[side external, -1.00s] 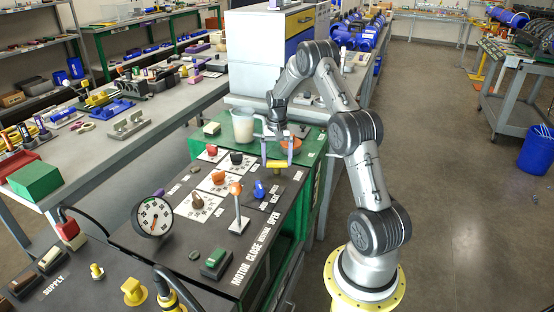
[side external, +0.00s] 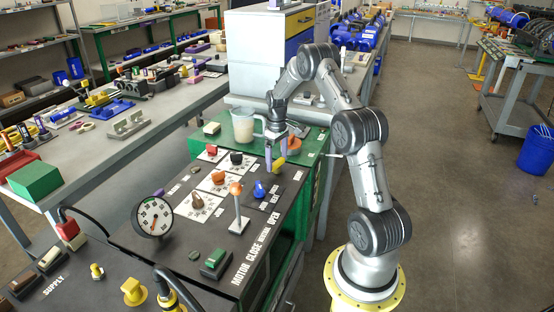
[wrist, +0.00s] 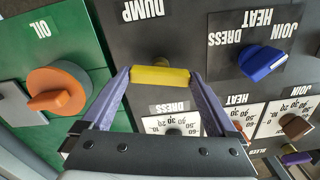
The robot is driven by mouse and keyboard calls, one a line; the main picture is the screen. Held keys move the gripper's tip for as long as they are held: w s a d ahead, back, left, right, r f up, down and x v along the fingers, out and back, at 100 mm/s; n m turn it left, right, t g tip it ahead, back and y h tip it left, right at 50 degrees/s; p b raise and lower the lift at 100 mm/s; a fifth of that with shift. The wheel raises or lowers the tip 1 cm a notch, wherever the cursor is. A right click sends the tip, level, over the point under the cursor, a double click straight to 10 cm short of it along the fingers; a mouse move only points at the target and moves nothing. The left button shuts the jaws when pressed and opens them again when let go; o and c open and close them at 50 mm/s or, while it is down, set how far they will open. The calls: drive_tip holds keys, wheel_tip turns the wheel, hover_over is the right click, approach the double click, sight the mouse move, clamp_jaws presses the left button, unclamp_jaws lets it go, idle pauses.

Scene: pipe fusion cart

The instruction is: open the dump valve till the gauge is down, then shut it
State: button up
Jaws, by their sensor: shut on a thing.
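The dump valve's yellow handle (side external: 279,164) is at the far end of the black panel in the side view. In the wrist view the yellow handle (wrist: 160,77) lies across between my purple fingertips, near the word DUMP. My gripper (side external: 275,160) is shut on it, a finger at each end. The round white gauge (side external: 153,217) with a dark needle stands near the panel's left edge; its exact reading is too small to tell. The valve body under the handle is mostly hidden.
A blue knob (side external: 259,188) and an orange-topped lever (side external: 236,205) rise from the panel nearby. An orange round knob (wrist: 60,92) marked OIL sits on the green surface. A clear jug (side external: 243,126) stands behind the panel.

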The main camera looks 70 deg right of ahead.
sight(277, 161)
drive_tip(key=shift+r+n, duration=0.2)
drive_tip(key=shift+n, duration=1.1)
drive_tip(key=shift+w, duration=0.1)
drive_tip(key=o, duration=1)
wheel_tip(277, 161, up, 14)
drive_tip(key=shift+f, duration=0.15)
